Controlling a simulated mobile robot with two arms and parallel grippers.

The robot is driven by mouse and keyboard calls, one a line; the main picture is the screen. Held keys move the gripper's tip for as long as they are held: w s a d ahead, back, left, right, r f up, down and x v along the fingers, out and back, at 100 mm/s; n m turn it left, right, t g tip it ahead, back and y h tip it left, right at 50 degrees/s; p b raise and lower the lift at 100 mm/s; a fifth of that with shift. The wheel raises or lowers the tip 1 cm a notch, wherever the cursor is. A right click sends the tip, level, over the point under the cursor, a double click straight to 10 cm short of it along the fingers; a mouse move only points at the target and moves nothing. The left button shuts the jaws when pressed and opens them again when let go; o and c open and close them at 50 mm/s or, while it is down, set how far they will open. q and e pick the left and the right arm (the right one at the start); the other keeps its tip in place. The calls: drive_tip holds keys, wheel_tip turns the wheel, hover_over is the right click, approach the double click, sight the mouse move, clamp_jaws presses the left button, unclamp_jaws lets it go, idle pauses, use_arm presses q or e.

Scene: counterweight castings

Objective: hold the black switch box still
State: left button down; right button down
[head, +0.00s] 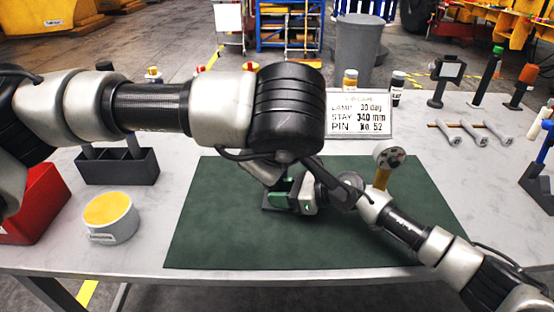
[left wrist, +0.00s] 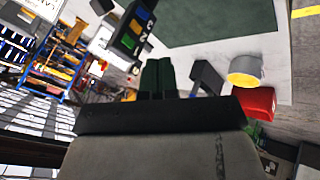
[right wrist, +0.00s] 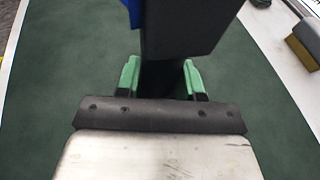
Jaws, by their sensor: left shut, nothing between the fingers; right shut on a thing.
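The black switch box (head: 271,201) is a small dark shape at the middle of the green mat, partly hidden by my grippers and arms. My right gripper (head: 285,192) reaches it from the right. In the right wrist view the green fingers of my right gripper (right wrist: 160,78) are shut on the dark body of the switch box (right wrist: 180,32), whose wider part rises toward the camera. Whether its base rests on the mat is unclear. My left gripper (left wrist: 158,68) is shut and empty in the left wrist view; in the head view my left arm hides it.
The green mat (head: 215,235) is clear at the front. At left stand a black compartment tray (head: 118,167), a yellow-topped pot (head: 110,218) and a red bin (head: 35,205).

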use_arm(q)
drive_tip(key=w+d+f, duration=0.1)
drive_tip(key=w+f, duration=0.6)
drive_tip(key=w, duration=0.2)
drive_tip(key=shift+w+f, duration=0.15)
drive_tip(key=shift+f, duration=0.25)
